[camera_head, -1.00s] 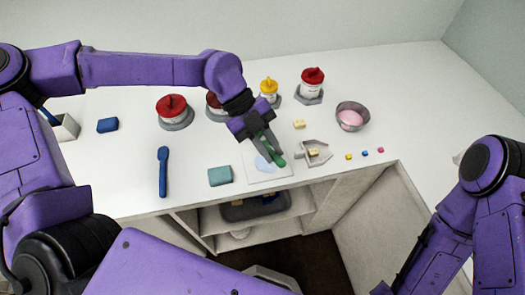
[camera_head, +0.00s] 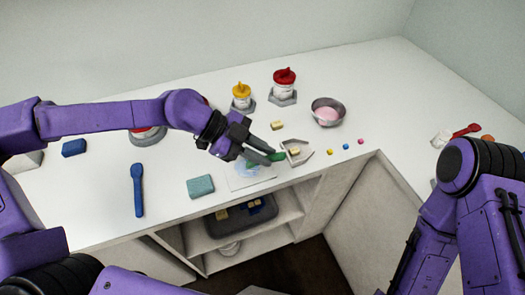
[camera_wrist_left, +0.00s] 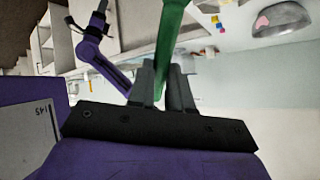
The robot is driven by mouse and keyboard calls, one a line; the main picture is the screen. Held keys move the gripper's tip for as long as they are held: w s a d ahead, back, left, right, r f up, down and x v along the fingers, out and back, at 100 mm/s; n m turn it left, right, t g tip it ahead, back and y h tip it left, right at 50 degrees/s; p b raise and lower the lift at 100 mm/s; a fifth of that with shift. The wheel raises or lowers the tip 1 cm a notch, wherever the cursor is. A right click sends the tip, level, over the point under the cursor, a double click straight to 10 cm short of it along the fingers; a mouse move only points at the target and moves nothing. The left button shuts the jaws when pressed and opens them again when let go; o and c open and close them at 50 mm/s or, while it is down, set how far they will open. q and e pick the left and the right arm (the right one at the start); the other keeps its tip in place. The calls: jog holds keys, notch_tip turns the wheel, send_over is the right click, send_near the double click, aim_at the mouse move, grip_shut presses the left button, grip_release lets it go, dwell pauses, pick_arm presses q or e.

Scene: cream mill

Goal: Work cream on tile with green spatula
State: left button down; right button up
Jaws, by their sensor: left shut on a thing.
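The green spatula (camera_head: 278,156) is held in my left gripper (camera_head: 268,156), above the far right side of the tile. In the left wrist view the green spatula (camera_wrist_left: 168,38) stands between the two fingers of my left gripper (camera_wrist_left: 165,85). The white tile (camera_head: 238,184) lies flat near the counter's front edge. A pale blue patch of cream (camera_head: 262,173) shows on it, partly hidden by the gripper. I cannot tell whether the spatula touches the cream. My right arm comes in from the right, but its gripper is out of view.
A teal block (camera_head: 200,187) and a blue spatula (camera_head: 138,190) lie left of the tile. A grey scoop-shaped tray (camera_head: 302,160) sits close on its right. A metal bowl (camera_head: 328,111), red-lidded jar (camera_head: 284,82) and yellow-lidded jar (camera_head: 242,95) stand behind. Open shelves lie below the front edge.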

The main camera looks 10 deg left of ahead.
pick_arm(q)
jog(key=shift+s, duration=0.1)
dwell(0.5)
jog(key=shift+f, duration=0.75)
dwell(1.1)
